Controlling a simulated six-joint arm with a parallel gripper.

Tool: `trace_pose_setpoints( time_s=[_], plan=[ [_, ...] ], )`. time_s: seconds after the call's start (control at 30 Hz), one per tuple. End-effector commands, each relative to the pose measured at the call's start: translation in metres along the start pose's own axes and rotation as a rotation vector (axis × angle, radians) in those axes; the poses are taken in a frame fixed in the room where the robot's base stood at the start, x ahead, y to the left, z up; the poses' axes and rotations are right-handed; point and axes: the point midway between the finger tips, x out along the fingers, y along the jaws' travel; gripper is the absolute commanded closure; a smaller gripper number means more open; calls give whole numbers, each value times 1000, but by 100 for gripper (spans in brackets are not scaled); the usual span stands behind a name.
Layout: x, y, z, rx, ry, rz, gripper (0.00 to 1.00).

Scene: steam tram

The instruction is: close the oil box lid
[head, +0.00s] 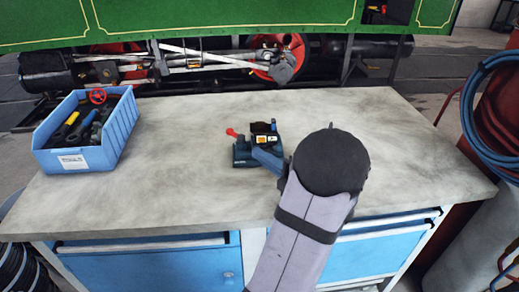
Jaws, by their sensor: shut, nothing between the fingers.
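A small dark teal oil box (243,156) stands on the workbench, near the middle. Its dark lid (262,127) appears raised at the back, with a pale and orange patch showing in front of it. A red knob (232,133) sticks out at the box's upper left. My gripper (258,153) shows as a blue-grey piece that reaches from my arm to the front right of the box. It is shut and holds nothing. My arm's dark round joint hides the rest of it. I cannot tell whether it touches the box.
The grey workbench (180,180) is clear around the box, with wide free room on the left. A blue bin (118,128) with tools and a red wheel handle stands at the far left. Behind the bench is a green tram (200,20); blue hoses (475,110) hang at the right.

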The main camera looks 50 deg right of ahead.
Motion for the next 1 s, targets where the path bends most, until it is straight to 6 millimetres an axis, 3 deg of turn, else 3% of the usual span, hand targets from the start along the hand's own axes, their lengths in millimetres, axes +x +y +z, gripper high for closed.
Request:
trace_pose_setpoints(
  time_s=[0.57,0.73,1.0],
  plan=[
    [93,2,-2,2,5,0,100],
    [85,2,22,1,-4,0,100],
    [80,0,37,1,0,0,100]
  ],
)
